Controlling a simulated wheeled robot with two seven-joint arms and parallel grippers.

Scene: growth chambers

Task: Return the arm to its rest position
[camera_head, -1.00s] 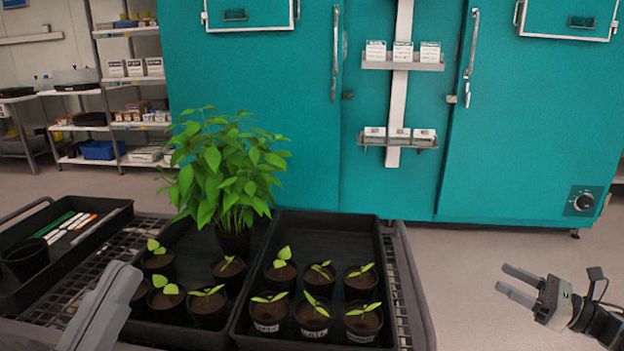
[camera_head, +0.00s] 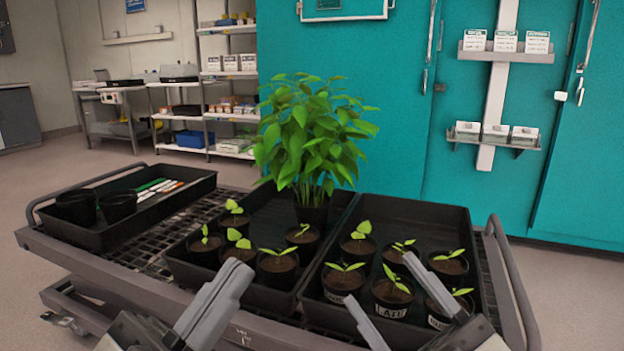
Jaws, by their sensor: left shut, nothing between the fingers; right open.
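My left gripper (camera_head: 236,281) is shut and empty, at the bottom of the head view in front of the left seedling tray (camera_head: 180,272). My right gripper (camera_head: 381,277) is open and empty, its two fingers spread in front of the right seedling tray (camera_head: 480,235). Its fingers partly hide the front pots. I cannot tell whether they touch anything. Both trays hold small black pots with seedlings, such as a pot (camera_head: 392,298) with a white label. A tall leafy plant (camera_head: 310,140) stands at the back of the left tray.
A mesh-topped cart (camera_head: 148,262) bears the trays. A black tray (camera_head: 205,187) at its left holds two empty pots (camera_head: 118,206) and some coloured labels. Teal chambers (camera_head: 400,110) stand behind. Shelves (camera_head: 232,115) stand at the back left. Floor is open at the left.

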